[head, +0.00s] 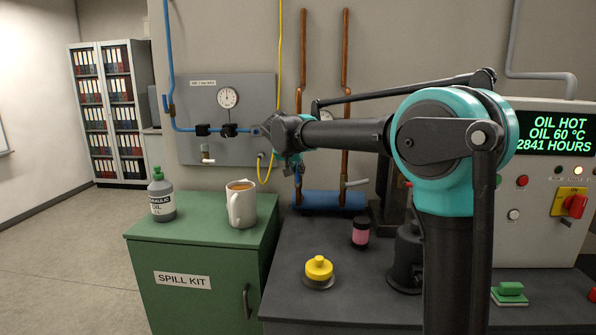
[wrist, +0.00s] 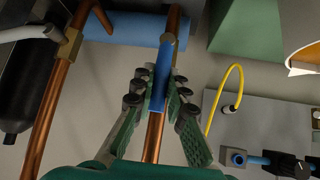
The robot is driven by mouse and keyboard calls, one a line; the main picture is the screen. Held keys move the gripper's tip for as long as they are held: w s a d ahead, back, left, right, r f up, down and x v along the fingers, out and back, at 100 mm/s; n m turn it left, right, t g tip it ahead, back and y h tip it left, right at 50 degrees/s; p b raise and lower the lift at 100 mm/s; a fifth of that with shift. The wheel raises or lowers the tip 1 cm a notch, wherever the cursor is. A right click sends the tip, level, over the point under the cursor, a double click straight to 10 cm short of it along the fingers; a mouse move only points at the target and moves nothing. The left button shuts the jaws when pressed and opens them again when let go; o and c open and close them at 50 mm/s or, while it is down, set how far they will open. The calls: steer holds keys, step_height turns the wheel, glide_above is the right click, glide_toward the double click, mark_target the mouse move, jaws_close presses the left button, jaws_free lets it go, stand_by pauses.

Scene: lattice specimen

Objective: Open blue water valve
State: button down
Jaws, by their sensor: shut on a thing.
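The blue valve handle (wrist: 161,90) is a slim blue lever in the middle of the wrist view, lying along a vertical copper pipe (wrist: 153,145). My gripper (wrist: 160,88) is shut on this lever, with one green-padded finger on each side of it. In the head view my gripper (head: 292,170) is at the left copper pipe, above the blue cylinder (head: 328,200). There the arm and gripper hide the lever, so its angle is hard to tell.
A grey wall panel (head: 245,90) with a gauge and a yellow hose (head: 279,60) is left of my gripper. A white mug (head: 242,208) and a grey bottle (head: 161,198) stand on the green cabinet. A yellow knob (head: 319,268) and pink jar (head: 361,232) are on the dark bench.

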steer(key=c, duration=1.5)
jaws_free()
steer(key=shift+s, duration=0.1)
steer(key=v, duration=1.2)
steer(key=shift+f, duration=0.1)
